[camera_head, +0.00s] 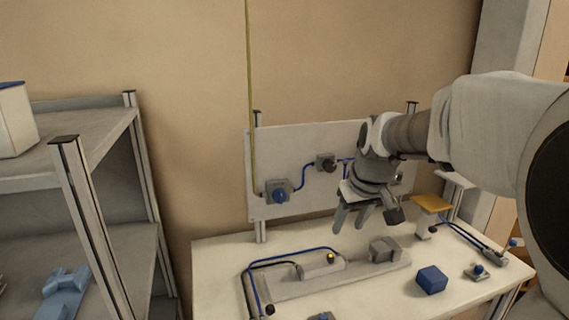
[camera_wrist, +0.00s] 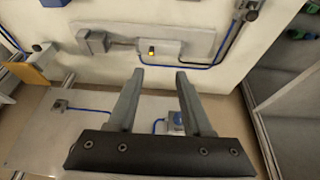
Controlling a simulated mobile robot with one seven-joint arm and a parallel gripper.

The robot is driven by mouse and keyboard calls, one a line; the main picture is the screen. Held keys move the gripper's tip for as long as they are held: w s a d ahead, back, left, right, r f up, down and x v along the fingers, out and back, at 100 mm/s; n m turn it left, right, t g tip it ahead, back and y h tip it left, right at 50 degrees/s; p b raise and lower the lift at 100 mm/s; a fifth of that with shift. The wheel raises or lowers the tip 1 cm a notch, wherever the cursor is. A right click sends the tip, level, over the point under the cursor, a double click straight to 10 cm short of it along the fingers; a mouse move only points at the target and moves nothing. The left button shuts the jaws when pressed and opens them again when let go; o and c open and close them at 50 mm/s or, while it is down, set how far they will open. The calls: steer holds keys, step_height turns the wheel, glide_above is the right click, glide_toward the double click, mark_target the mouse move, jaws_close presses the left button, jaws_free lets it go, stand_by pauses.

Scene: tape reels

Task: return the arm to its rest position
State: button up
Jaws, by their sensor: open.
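My gripper (camera_head: 363,222) hangs over the white table (camera_head: 215,262) in the head view, with its fingers pointing down. Its two fingers stand apart with nothing between them, as the wrist view (camera_wrist: 160,75) also shows. My arm reaches in from the right side of the head view. Below the gripper is a grey fixture plate (camera_head: 340,281) with a small cylinder and a yellow button. The gripper looks clear of it. The wrist view shows the same plate (camera_wrist: 200,42) beyond the fingertips.
A blue box (camera_head: 431,280) and a raised orange pad (camera_head: 431,203) are on the table's right part. An upright panel (camera_head: 310,197) with a blue-knobbed device (camera_head: 278,195) stands behind. A grey shelf (camera_head: 75,160) stands at left. Cables run across the table.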

steer(key=s+a+m+t, duration=0.1)
steer(key=s+a+m, duration=0.1)
steer(key=s, duration=2.1)
steer(key=shift+s+a+f+h, duration=0.2)
steer(key=shift+a+h, duration=0.1)
steer(key=shift+a, duration=0.15)
